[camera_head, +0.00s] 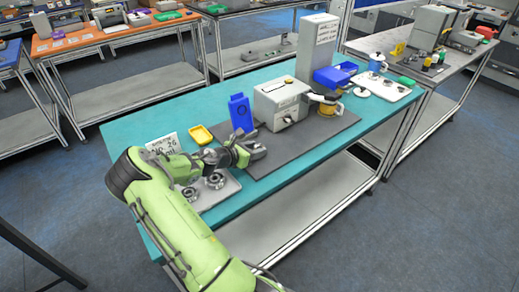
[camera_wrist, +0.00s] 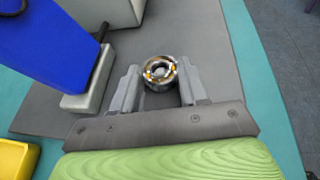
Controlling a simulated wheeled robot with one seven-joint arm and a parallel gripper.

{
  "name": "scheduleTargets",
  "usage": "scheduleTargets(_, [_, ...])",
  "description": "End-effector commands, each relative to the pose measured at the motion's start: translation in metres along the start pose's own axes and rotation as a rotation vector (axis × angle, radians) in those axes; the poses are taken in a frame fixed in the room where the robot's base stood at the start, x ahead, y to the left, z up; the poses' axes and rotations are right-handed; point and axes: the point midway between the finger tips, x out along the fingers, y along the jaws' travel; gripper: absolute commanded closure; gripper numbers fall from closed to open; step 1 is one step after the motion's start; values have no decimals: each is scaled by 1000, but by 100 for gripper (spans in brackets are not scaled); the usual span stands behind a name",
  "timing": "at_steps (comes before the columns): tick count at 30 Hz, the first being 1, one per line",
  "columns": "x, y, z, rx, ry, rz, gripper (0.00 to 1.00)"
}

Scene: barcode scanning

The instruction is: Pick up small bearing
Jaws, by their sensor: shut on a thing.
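A round metal bearing, the small bearing (camera_wrist: 160,73), sits between the two fingertips of my gripper (camera_wrist: 159,82) in the wrist view. My gripper is shut on it, with the ring's open face towards the camera. In the head view my gripper (camera_head: 257,147) is over the dark grey mat on the teal table. I cannot make out the held bearing in that view. Other bearings (camera_head: 215,181) stand on a light grey tray (camera_head: 226,194) beside my arm.
A blue holder (camera_head: 240,113) stands upright just behind my gripper, with a light grey machine (camera_head: 281,102) to its right. A yellow tray (camera_head: 200,134) and a white printed sign (camera_head: 163,145) are to the left. The mat's front right part is clear.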

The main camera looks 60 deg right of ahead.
Motion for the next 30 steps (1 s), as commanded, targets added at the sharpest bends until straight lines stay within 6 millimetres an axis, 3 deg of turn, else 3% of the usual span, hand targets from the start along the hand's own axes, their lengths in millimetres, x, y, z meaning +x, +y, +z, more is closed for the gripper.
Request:
scheduleTargets(8, [-2, 0, 4, 2, -2, 0, 88])
scheduleTargets(18, [-32, 0, 76, 4, -1, 2, 88])
scheduleTargets(21, [-37, 0, 89, 2, 0, 1, 88])
scheduleTargets(30, [-38, 0, 93, 0, -1, 0, 88])
